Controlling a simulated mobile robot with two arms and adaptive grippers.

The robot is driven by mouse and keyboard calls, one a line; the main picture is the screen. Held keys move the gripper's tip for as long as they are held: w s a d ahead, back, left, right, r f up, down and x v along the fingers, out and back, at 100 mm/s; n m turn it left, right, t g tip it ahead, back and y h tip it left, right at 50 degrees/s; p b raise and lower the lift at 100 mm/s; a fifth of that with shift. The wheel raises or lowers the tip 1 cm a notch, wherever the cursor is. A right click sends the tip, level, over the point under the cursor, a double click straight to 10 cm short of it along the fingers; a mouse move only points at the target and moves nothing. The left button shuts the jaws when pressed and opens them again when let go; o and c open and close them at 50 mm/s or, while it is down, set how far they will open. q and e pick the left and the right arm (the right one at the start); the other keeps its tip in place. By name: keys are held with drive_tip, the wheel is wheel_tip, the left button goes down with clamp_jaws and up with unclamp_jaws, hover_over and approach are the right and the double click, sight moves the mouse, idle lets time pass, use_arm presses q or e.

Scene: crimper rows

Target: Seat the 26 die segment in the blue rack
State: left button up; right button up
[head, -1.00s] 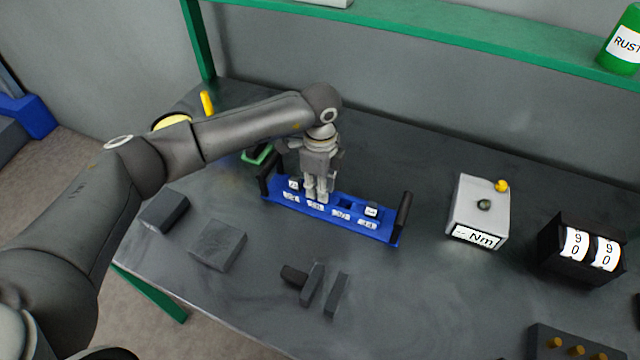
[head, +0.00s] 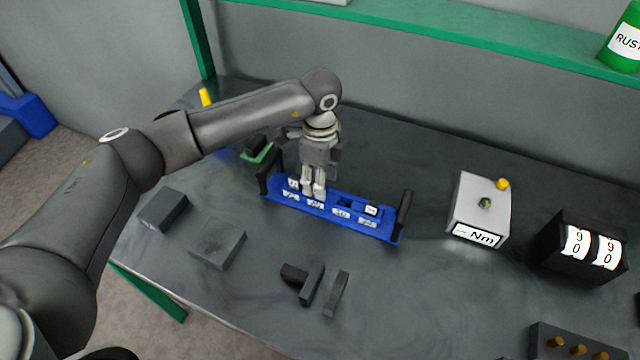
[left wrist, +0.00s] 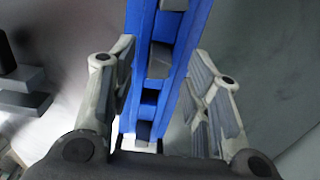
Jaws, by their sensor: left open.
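The blue rack (head: 385,233) stands on the bench with white number labels along its front and a dark handle at each end. My left gripper (head: 314,191) points down over the left half of the rack. In the left wrist view the open fingers (left wrist: 162,72) straddle the blue rack (left wrist: 142,30), apart from each other. A grey block (left wrist: 160,62) sits in the rack between them; I cannot read a number on it, so I cannot tell if it is the 26 segment. The fingers partly hide the second place in the head view. My right gripper is out of view.
A white torque box (head: 482,205) and a black counter reading 90 90 (head: 580,250) stand to the right. Grey blocks (head: 218,244) lie front left, and narrow dark pieces (head: 312,286) lie in front. A green shelf (head: 470,32) crosses above the back.

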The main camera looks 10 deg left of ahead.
use_arm(q)
wheel_tip(320, 180, up, 9)
drive_tip(key=shift+r, duration=0.15)
idle(0.5)
